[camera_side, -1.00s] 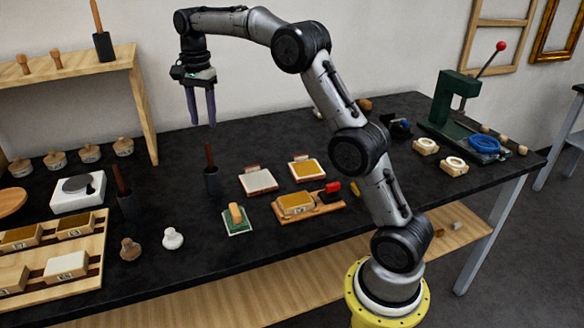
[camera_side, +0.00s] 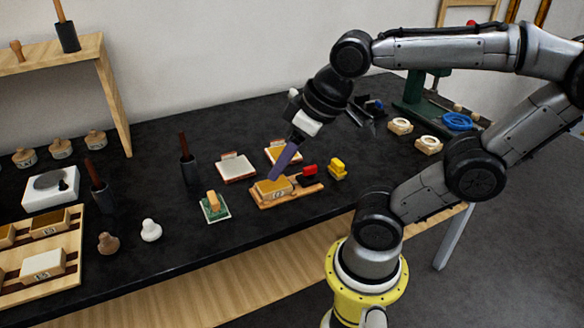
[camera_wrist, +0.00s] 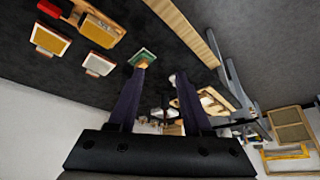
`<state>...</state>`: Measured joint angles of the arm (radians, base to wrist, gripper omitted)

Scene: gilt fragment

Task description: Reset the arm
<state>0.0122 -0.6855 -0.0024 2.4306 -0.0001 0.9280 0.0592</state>
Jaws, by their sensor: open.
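My gripper (camera_side: 272,177) is open and empty, with dark purple fingers. In the side view it is tilted, its fingers pointing down and left. The fingertips overlap the numbered block (camera_side: 275,188) on a wooden board (camera_side: 290,199); I cannot tell how far above it they are. In the wrist view the two fingers (camera_wrist: 160,73) stand apart with nothing between them. That view is upside down, the black table (camera_wrist: 75,73) at its top. My arm bends up and over from its yellow base.
The table holds a green pad with a block (camera_side: 214,206), two square plates (camera_side: 236,168), a yellow block (camera_side: 337,169), dark holders (camera_side: 189,170) and a tray of numbered blocks (camera_side: 60,285). A green press (camera_side: 411,90) stands behind my arm. A wooden shelf (camera_side: 112,92) stands at the left.

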